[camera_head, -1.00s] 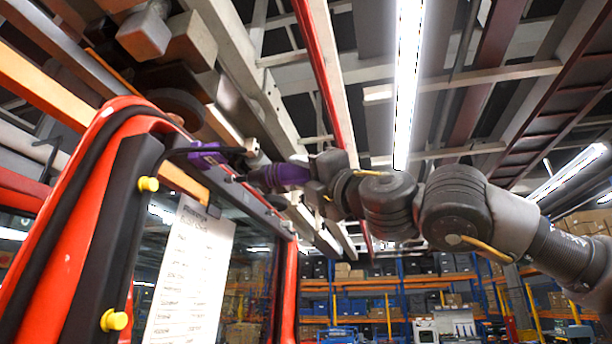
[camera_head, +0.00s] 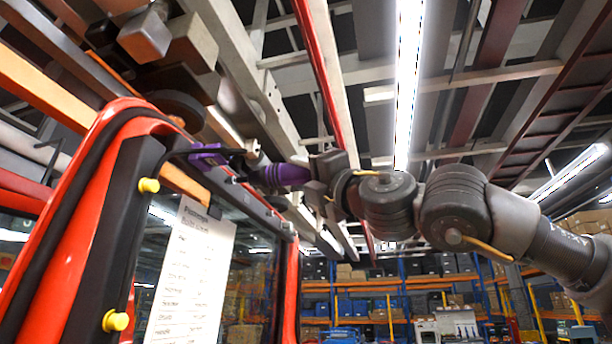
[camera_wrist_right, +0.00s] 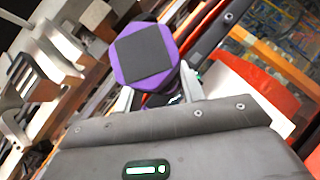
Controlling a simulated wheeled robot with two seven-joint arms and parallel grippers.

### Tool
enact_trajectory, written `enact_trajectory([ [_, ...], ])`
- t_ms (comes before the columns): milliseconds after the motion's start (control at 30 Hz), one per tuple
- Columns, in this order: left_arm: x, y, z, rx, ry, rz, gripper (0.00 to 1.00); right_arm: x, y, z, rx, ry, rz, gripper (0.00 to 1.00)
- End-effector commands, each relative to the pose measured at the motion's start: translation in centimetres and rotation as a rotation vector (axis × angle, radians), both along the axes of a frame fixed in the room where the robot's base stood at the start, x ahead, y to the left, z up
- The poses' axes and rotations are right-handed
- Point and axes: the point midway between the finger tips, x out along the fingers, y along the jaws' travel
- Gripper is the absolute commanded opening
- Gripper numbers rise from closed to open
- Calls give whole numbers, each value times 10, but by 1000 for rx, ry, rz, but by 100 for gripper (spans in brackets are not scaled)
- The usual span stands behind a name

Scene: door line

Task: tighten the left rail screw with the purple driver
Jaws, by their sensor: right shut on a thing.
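The purple driver (camera_head: 280,175) is in my right gripper (camera_head: 308,172), beside the dark top rail (camera_head: 225,182) of the red door frame (camera_head: 75,205). Its shaft end points left toward the rail; I cannot tell whether the tip touches a screw. Small screws show along the rail, one (camera_head: 231,179) close to the driver's front end. In the right wrist view the driver's octagonal purple end (camera_wrist_right: 119,70) with a dark square face shows beyond the fingers, hiding its tip. My left gripper is not in view.
A purple clamp-like piece (camera_head: 208,153) with a dark cable sits at the rail's left end. A printed sheet (camera_head: 190,270) hangs at the glass. Yellow knobs (camera_head: 115,320) stick out of the dark door pillar. Beams run overhead; shelves stand far behind.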

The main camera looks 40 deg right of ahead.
Motion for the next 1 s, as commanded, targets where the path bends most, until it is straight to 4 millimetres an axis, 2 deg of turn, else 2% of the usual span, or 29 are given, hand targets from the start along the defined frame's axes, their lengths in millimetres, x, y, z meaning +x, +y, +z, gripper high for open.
enact_trajectory([
  [1000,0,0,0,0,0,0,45,7,6,1,0,-3,2,0],
])
